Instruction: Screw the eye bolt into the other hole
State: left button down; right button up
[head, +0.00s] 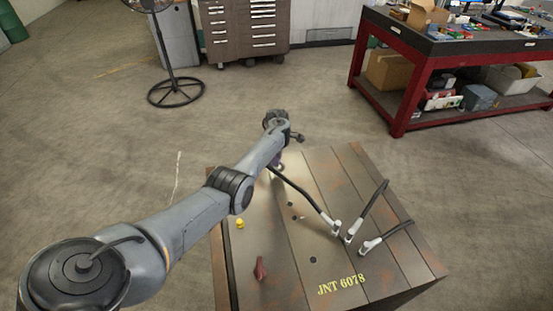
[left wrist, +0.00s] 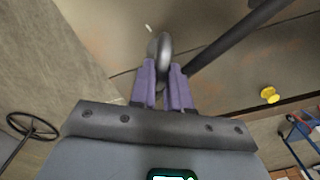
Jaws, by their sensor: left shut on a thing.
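The mould base (head: 340,165) is a large brown metal block with worn, rusty patches and yellow lettering "JNT 6078". My left arm reaches across its left side to the far edge. My left gripper (head: 279,163) is small and partly hidden by its own wrist there. In the left wrist view its purple fingers (left wrist: 165,72) are shut on a grey metal eye bolt (left wrist: 163,45). The ring shows at the fingertips; the shank is hidden, so I cannot tell whether it sits in a hole. A dark hole (head: 313,260) shows in the near top face. My right gripper is out of view.
Black hoses (head: 300,188) with white fittings lie on the block; one runs close by the left gripper. A yellow cap (head: 240,223) and a dark red object (head: 260,268) sit on the left part. A red workbench (head: 424,70) and a fan (head: 172,90) stand beyond.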

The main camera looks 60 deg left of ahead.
pick_arm(q)
jog(key=shift+f, duration=0.1)
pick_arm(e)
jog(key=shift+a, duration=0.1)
pick_arm(q)
jog(key=shift+f, duration=0.15)
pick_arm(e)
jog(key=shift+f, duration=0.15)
pick_arm(q)
jog(key=shift+f+b, duration=1.1)
jog(key=shift+f, duration=0.05)
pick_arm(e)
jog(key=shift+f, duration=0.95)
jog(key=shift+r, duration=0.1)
